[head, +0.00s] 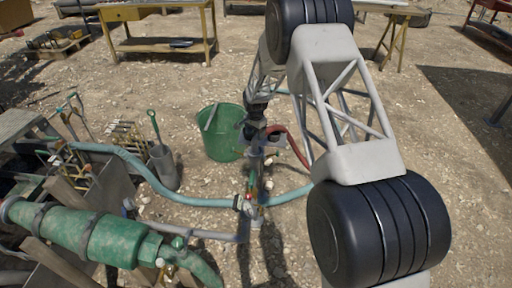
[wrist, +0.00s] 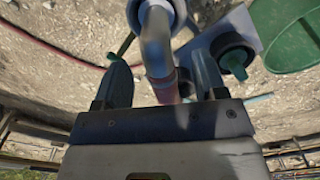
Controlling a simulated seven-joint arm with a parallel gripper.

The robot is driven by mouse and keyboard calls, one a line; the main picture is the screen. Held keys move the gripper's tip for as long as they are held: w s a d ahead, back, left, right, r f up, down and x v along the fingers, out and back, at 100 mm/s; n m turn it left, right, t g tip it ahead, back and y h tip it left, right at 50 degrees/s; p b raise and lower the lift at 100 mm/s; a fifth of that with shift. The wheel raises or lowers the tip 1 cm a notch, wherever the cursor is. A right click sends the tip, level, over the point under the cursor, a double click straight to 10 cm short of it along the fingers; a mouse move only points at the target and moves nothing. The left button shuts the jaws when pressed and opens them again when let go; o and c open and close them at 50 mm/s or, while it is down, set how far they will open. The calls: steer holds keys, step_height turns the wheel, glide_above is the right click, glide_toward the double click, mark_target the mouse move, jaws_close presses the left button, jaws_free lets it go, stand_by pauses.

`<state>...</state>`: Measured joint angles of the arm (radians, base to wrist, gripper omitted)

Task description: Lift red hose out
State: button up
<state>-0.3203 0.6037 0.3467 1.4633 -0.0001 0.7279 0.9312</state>
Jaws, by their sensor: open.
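The red hose (head: 291,142) curves from beside my gripper (head: 254,138) down to the right in the head view. In the wrist view a thin red hose (wrist: 58,46) runs along the ground at upper left. My gripper (wrist: 160,66) is open, with one finger on each side of a grey bent pipe (wrist: 157,38). A reddish piece (wrist: 166,88) at the pipe's lower end lies between the fingers. Whether it is the hose's end, and whether a finger touches it, I cannot tell. My arm hides part of the hose in the head view.
A green bucket (head: 221,143) stands just left of my gripper. A blue-green hose (head: 150,176) crosses below, near a valve assembly (head: 252,204). A large green cylinder (head: 82,232) fills the lower left. Gravel is clear behind, towards the yellow bench (head: 158,46).

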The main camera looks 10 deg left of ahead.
steer(key=shift+f, duration=0.1)
steer(key=shift+d+f, duration=0.2)
steer(key=shift+f, duration=2.3)
steer(key=shift+c, duration=0.4)
jaws_close()
